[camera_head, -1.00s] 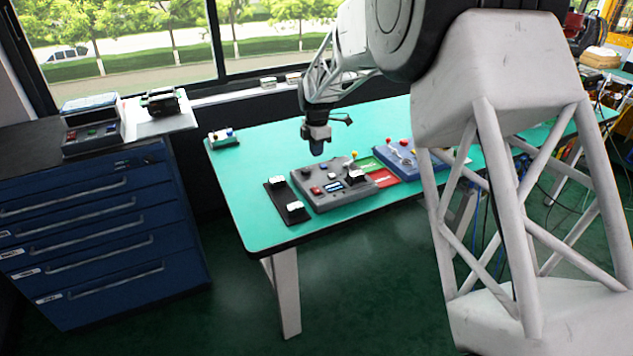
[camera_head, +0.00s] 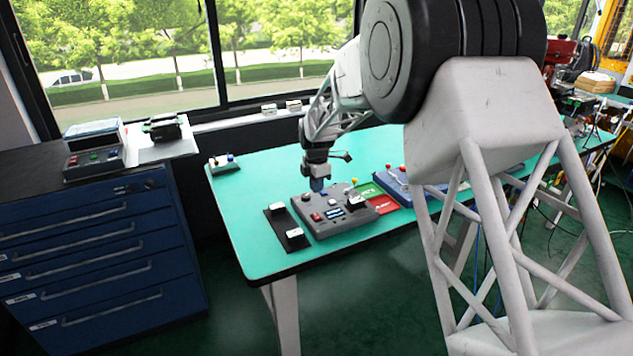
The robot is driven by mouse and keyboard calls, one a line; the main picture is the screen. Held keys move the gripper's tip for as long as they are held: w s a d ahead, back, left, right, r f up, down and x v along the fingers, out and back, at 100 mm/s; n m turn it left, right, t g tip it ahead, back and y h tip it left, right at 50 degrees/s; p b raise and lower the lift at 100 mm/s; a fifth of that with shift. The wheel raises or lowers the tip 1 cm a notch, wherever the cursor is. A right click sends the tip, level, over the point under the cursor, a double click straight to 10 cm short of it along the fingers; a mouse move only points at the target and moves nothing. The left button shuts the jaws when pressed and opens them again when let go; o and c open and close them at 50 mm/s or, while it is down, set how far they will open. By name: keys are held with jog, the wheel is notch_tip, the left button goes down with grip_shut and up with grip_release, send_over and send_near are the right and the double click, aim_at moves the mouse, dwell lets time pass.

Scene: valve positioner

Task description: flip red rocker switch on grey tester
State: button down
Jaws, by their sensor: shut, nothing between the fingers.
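The grey tester (camera_head: 345,223) lies on the green table, a flat box with a small display and several controls on top. A red rocker switch (camera_head: 316,217) shows on its left part; its tilt is too small to tell. My gripper (camera_head: 317,188) points down, shut and empty, just above the back part of the tester. It appears behind the red switch in the picture. I cannot tell whether the fingertips touch the tester. The gripper hides a bit of the tester's back edge.
A black plate with two white switches (camera_head: 286,227) lies left of the tester. Green and red cards (camera_head: 383,204) and a blue box (camera_head: 402,186) lie to its right. A small switch box (camera_head: 224,164) sits at the back left.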

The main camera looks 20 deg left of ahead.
aim_at(317, 218)
notch_tip(317, 218, down, 11)
jog(key=shift+r, duration=0.15)
dwell(0.4)
